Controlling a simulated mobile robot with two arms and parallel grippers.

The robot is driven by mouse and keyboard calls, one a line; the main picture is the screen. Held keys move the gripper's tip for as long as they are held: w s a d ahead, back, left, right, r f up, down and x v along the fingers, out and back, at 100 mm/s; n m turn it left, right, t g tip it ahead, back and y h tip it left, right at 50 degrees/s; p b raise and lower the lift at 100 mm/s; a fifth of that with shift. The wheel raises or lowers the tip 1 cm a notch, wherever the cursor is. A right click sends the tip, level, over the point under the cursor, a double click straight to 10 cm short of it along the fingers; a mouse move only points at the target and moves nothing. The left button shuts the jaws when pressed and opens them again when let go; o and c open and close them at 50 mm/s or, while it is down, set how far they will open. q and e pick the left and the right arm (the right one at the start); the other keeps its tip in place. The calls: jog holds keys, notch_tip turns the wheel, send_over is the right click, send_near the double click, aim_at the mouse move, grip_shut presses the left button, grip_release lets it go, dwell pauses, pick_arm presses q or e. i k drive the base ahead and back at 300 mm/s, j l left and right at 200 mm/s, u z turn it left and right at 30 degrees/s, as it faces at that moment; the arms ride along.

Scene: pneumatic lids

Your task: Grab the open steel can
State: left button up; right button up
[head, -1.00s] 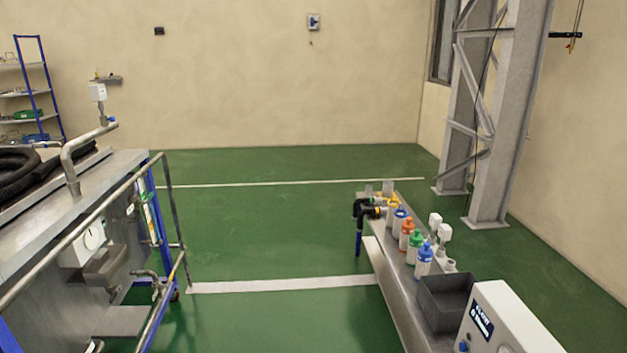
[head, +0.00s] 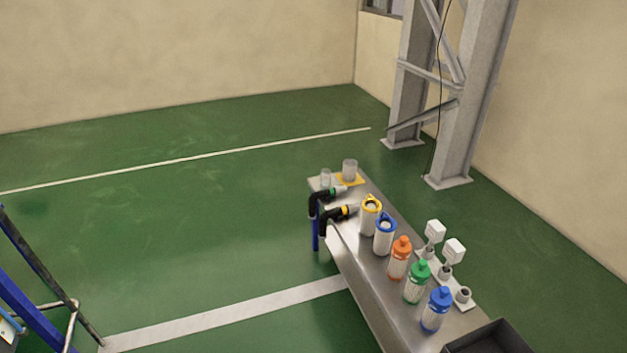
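Two small grey open-topped cylinders stand at the far end of the steel bench (head: 366,293). The larger cylinder (head: 350,168) is on a yellow pad, and the smaller cylinder (head: 326,177) is to its left. They are too small to tell which one is the open steel can, or whether either is steel. Neither of my grippers is in the head view.
White containers with a yellow ring top (head: 370,216) and a blue ring top (head: 384,236) stand on the bench, then orange-, green- and blue-capped bottles. Black elbow fittings (head: 328,214) stick out on the left. A dark tray (head: 490,340) is nearest.

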aim_at(350, 171)
jog(key=i+j+z, duration=0.35)
jog(key=i, duration=0.15)
jog(key=i+j, duration=0.35)
jog(key=i, duration=0.15)
jog(key=i+j+u, duration=0.1)
jog(key=i+j, duration=0.6)
jog(key=i, duration=0.3)
jog(key=u, duration=0.05)
